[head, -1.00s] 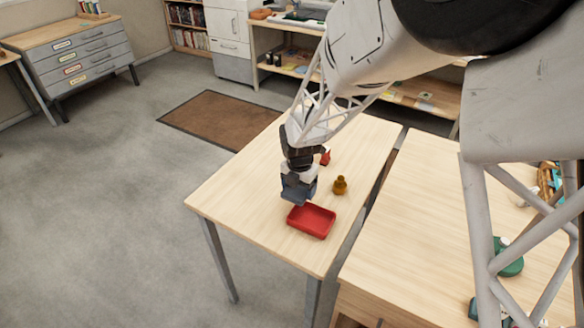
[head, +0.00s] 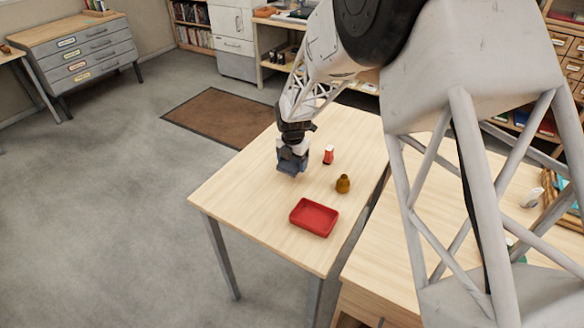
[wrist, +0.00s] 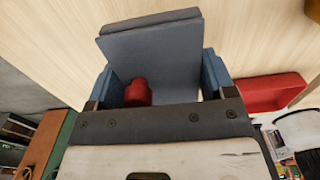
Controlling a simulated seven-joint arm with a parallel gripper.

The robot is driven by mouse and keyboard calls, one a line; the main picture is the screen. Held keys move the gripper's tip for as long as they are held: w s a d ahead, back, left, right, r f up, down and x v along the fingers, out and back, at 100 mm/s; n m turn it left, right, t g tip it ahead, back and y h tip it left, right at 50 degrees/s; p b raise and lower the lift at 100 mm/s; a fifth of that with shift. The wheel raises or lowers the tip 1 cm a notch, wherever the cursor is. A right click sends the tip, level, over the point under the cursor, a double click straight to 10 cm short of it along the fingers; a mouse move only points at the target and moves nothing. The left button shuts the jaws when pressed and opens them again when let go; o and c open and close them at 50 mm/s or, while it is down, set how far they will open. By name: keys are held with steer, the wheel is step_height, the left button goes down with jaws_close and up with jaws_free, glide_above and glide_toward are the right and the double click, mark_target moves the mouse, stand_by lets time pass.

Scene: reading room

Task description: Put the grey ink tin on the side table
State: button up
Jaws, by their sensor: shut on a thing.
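My gripper (head: 292,163) is over the far left part of a pale wooden table (head: 250,205). It is shut on a blue-grey, box-like thing, which I take for the grey ink tin (wrist: 160,62). In the wrist view the tin sits between the two blue finger pads. A red rounded piece (wrist: 138,92) shows against it; I cannot tell whether it is part of the tin. In the head view my gripper mostly hides the tin, and whether it touches the tabletop is unclear. Which table is the side table is not marked.
On the same table stand a red tray (head: 314,217), a brown-yellow bottle (head: 343,184) and a small red and white item (head: 328,154). A second wooden table (head: 405,275) stands close at the right, partly behind my arm.

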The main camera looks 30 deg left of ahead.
mark_target(292, 161)
steer(key=shift+w+a, duration=0.35)
steer(key=shift+f, duration=1.7)
steer(key=shift+f, duration=0.15)
steer(key=o, duration=1.2)
step_height(292, 161, up, 12)
steer(key=shift+r, duration=0.1)
